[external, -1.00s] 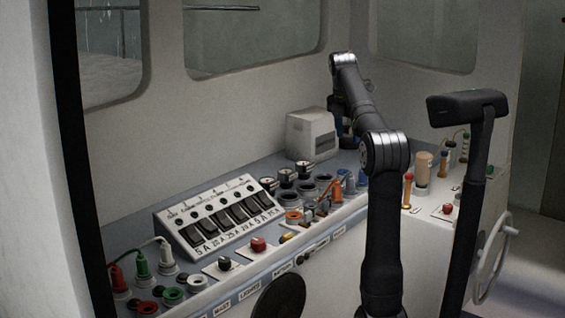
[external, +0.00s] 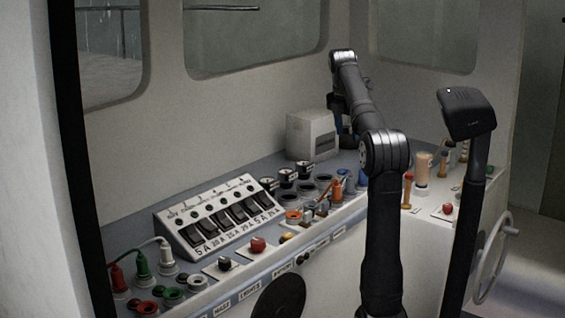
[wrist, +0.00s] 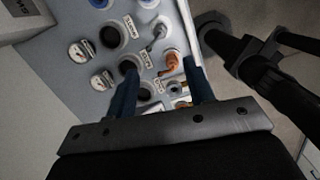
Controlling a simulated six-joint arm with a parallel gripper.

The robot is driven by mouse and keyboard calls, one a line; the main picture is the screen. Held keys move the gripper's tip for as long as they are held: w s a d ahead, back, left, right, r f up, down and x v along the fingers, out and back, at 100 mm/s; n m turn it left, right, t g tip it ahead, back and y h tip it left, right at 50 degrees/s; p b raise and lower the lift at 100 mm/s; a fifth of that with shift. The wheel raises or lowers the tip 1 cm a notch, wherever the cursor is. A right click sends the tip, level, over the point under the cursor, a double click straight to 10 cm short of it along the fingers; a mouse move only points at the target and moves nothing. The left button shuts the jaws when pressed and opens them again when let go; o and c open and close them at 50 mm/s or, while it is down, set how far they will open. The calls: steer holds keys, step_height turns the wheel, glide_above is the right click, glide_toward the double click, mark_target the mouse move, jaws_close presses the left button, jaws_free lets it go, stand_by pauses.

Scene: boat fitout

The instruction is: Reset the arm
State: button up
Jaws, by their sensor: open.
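My gripper (wrist: 160,78) is open, with its two blue fingers spread and nothing held between them. In the wrist view it hangs above the console panel (wrist: 60,28). An orange plug (wrist: 172,64) and dark round sockets lie below and between the fingers; they appear apart from it. In the external view my arm is raised and bent, its upper link reaching over the back of the console near the white box (external: 312,136). The gripper there is mostly hidden behind my arm, with only a little blue showing.
A breaker panel (external: 222,214) with several switches stands on the console's left. Red, green and white plugs (external: 140,262) with cables are at the front left. Gauges (wrist: 79,51) line the back. A black post with a tilted head (external: 468,112) and a wheel (external: 492,258) stand at the right.

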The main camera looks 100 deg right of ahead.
mark_target(353, 179)
steer(key=f, duration=0.5)
steer(key=s+d+f, duration=0.1)
steer(key=f, duration=0.5)
steer(key=s+f, duration=0.1)
steer(key=f, duration=0.4)
steer(key=shift+d+f, duration=0.25)
steer(key=shift+f, duration=0.15)
steer(key=shift+r, duration=0.25)
step_height(353, 179, up, 17)
steer(key=w+a, duration=0.2)
steer(key=f, duration=0.5)
steer(key=s+d+f, duration=0.1)
steer(key=f, duration=0.5)
steer(key=s+d+f, duration=0.1)
steer(key=f, duration=0.5)
steer(key=shift+f, duration=0.1)
step_height(353, 179, up, 7)
steer(key=shift+r, duration=0.1)
steer(key=shift+w+a+r+n, duration=0.1)
steer(key=shift+a+r+n, duration=0.05)
steer(key=shift+a, duration=0.25)
steer(key=shift+w+a+r+n, duration=0.1)
steer(key=shift+a+n, duration=0.05)
steer(key=shift+a, duration=0.2)
steer(key=shift+s+d, duration=0.1)
